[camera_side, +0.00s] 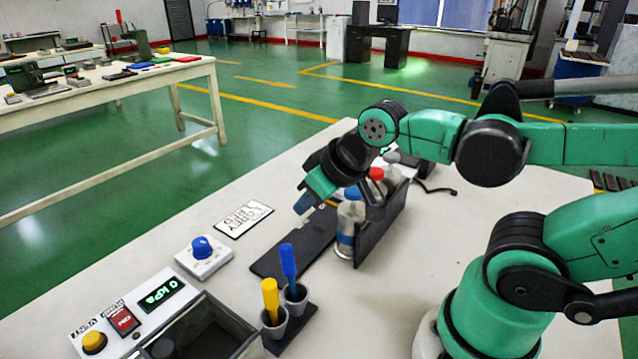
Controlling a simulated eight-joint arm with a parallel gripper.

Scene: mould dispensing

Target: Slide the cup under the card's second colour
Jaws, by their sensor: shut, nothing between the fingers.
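My gripper (305,203) is shut and empty, low over the far end of a flat black strip (290,253). A row of dispensers stands against a black upright panel (383,225). The nearest dispenser (350,213) has a blue cap; behind it are a red cap (376,173) and a grey cap (391,157). A clear rim (345,254) shows at the foot of the blue one; I cannot tell whether it is the cup. My wrist hides part of the row. The white card (243,219) lies left of the strip; its lettering is upside down, apparently GREY then RED.
A blue knob on a white box (204,262) stands at the left. A panel with a display (155,295) reads 0 kPa.

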